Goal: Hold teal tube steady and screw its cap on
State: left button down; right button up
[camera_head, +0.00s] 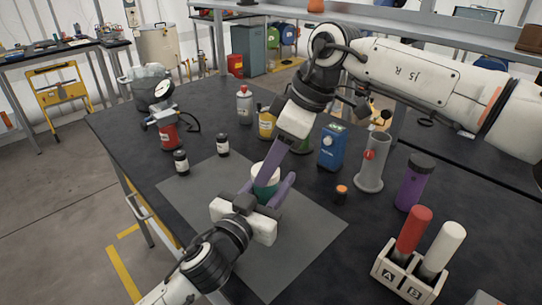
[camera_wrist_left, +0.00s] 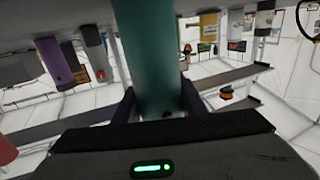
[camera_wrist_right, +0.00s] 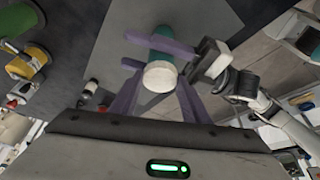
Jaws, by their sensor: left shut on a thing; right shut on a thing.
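The teal tube (camera_head: 266,186) stands over the grey mat, with its white cap (camera_head: 260,169) at the top end. My left gripper (camera_head: 268,192) is shut on the teal tube from the near side; the tube (camera_wrist_left: 150,55) also fills the middle of the left wrist view. My right gripper (camera_head: 265,172) comes from above and is shut on the cap. In the right wrist view the white cap (camera_wrist_right: 160,76) lies between the purple fingers, in line with the teal tube (camera_wrist_right: 164,42). I cannot tell how tightly the cap sits.
A rack (camera_head: 404,277) with a red and a white tube stands at the near right. A purple tube (camera_head: 414,183), grey cylinder (camera_head: 370,172) and blue box (camera_head: 332,147) stand right. Two small dark bottles (camera_head: 181,162) stand left. The grey mat (camera_head: 300,250) has free room in front.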

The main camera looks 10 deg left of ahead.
jog(key=shift+f, duration=0.55)
dwell(0.5)
jog(key=shift+s+m+t, duration=0.1)
jog(key=shift+m+t, duration=0.5)
jog(key=shift+m, duration=1.1)
jog(key=o, duration=1)
jog(key=shift+s+r, duration=0.1)
jog(key=shift+r, duration=2.15)
jog(key=shift+o, duration=0.3)
